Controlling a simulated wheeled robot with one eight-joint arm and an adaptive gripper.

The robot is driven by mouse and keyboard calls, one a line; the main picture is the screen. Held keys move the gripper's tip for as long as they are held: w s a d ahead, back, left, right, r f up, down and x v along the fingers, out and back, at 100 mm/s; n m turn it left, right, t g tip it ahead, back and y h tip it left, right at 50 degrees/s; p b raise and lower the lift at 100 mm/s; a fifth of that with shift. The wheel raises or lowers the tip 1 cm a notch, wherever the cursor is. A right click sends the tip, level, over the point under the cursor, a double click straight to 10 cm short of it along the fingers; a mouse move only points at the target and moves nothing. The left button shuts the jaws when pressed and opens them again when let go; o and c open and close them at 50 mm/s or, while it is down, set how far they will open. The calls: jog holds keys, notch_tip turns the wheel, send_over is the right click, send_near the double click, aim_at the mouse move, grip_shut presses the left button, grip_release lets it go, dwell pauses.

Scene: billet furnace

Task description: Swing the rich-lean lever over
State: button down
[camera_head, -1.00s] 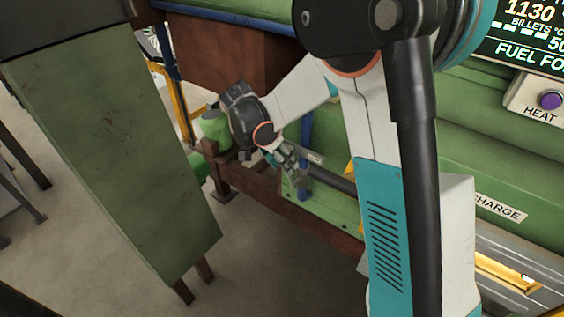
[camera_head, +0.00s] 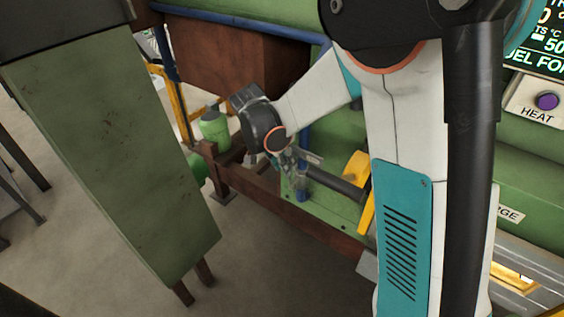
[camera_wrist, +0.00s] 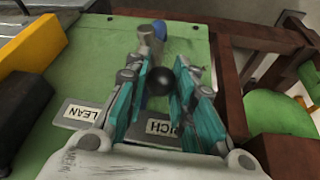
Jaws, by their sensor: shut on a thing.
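The rich-lean lever shows as a round black knob (camera_wrist: 159,82) in the wrist view. My gripper (camera_wrist: 168,62) is shut on it, with one teal-padded finger on each side. The green panel (camera_wrist: 110,55) lies behind it. In the head view my gripper (camera_head: 298,164) is low by the green base of the machine, and the lever is too small there to make out.
A yellow part (camera_head: 360,170) and a dark bar (camera_head: 338,184) are right of my gripper in the head view. A brown frame rail (camera_head: 290,213) runs below. A green canister (camera_head: 214,130) stands to the left. A large green slab (camera_head: 110,150) fills the left side; bare floor lies between.

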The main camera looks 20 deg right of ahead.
dwell(0.3)
jog(key=c, duration=1.3)
grip_release()
jog(key=shift+c, duration=0.2)
jog(key=shift+r, duration=0.1)
jog(key=v, duration=1.1)
jog(key=shift+r, duration=0.4)
jog(key=shift+s+a, duration=0.15)
jog(key=shift+s+f, duration=0.1)
